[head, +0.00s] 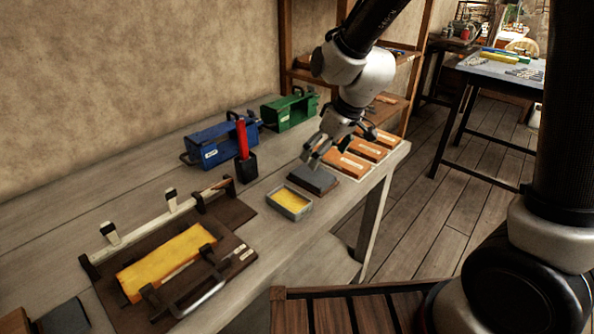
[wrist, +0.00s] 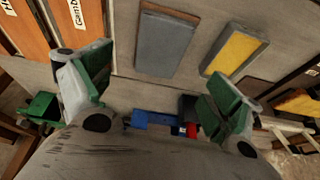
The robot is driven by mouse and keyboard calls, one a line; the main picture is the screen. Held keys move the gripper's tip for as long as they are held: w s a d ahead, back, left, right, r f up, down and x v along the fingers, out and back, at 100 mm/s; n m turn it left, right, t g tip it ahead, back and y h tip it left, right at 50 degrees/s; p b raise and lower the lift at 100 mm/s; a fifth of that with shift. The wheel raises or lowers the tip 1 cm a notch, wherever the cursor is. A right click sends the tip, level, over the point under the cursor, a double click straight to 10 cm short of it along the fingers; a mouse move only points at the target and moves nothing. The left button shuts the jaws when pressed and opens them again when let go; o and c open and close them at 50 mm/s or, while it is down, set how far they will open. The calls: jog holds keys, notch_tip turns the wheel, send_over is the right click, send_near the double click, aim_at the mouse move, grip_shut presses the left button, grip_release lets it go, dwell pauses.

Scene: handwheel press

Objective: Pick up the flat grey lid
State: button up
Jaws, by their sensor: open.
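The flat grey lid (head: 313,181) lies flat on a thin brown board near the bench's front edge. In the wrist view the lid (wrist: 165,46) shows as a grey slab at top centre, with brown board showing along its top edge. A small grey box with yellow inside (head: 289,201) stands just left of the lid in the head view; it also shows right of the lid in the wrist view (wrist: 235,50). My gripper (head: 316,156) is open and empty, above the bench by the lid's far side. Its green-padded fingers (wrist: 157,88) are spread wide, apart from the lid.
Several labelled orange blocks (head: 352,163) lie right of the lid. A blue toolbox (head: 218,144), a green toolbox (head: 290,111) and a red-handled item (head: 241,140) in a black holder stand behind. A brown fixture with a yellow block (head: 167,262) is at left.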

aim_at(313, 174)
jog(key=shift+w, duration=0.25)
jog(key=shift+a+f, duration=0.15)
jog(key=shift+f, duration=0.1)
jog(key=x, duration=0.7)
jog(key=shift+s+f, duration=0.1)
jog(key=shift+s, duration=0.1)
jog(key=c, duration=1.1)
